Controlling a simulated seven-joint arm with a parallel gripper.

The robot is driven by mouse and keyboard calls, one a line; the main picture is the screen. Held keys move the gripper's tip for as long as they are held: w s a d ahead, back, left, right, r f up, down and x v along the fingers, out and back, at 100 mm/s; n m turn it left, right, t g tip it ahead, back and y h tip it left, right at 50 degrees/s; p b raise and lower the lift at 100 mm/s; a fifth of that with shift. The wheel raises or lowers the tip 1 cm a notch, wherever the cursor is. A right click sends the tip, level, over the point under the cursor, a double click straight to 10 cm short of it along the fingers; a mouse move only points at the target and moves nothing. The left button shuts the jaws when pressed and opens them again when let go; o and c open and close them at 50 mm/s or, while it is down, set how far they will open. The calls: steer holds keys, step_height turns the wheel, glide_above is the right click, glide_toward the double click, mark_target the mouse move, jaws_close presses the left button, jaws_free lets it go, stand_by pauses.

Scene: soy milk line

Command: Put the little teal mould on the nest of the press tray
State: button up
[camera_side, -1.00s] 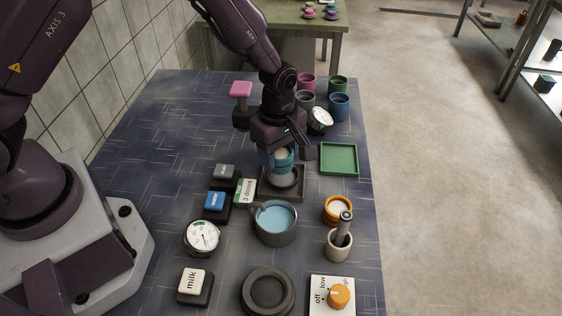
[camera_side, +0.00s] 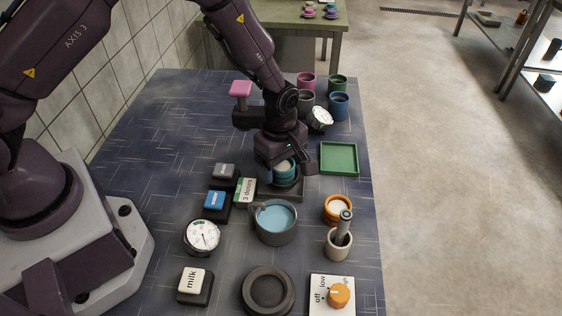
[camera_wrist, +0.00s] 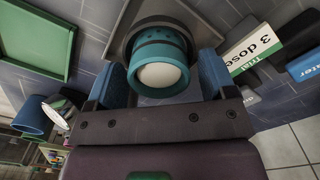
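The little teal mould (camera_side: 285,174) has a pale filling on top and sits low at the nest of the dark grey press tray (camera_side: 297,193). In the wrist view the teal mould (camera_wrist: 160,42) is upright between the blue finger pads, with the grey press tray (camera_wrist: 122,35) behind it. In the side view my gripper (camera_side: 285,165) hides part of the mould and most of the nest, so I cannot tell whether the mould's underside touches the nest.
A green tray (camera_side: 338,159) lies close to the right. A pot of blue liquid (camera_side: 274,222) stands in front. A "3 doses" label (camera_side: 246,190) and dark blocks are at the left. Several cups (camera_side: 339,106) and a dial (camera_side: 320,119) stand behind.

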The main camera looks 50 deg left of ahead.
steer(key=s+a+r+m+t, duration=0.1)
steer(key=s+r+m, duration=0.15)
steer(key=r, duration=0.65)
steer(key=s+a+r+m+t+h, duration=0.1)
steer(key=s+a+r+m, duration=0.15)
steer(key=r, duration=0.55)
steer(key=s+r+m, duration=0.2)
steer(key=r+m, duration=0.1)
steer(key=r, duration=0.6)
steer(key=s+a+r+m+t, duration=0.1)
steer(key=s+a+r+m, duration=0.1)
steer(key=s+m, duration=0.3)
steer(key=s+a+r+m+t+y, duration=0.1)
steer(key=s+a+r+m+t, duration=0.1)
steer(key=s+m, duration=0.3)
steer(key=s+r, duration=0.1)
steer(key=s, duration=0.2)
steer(key=shift+s+r+t, duration=0.2)
steer(key=shift+r+t, duration=0.1)
steer(key=shift+r, duration=0.1)
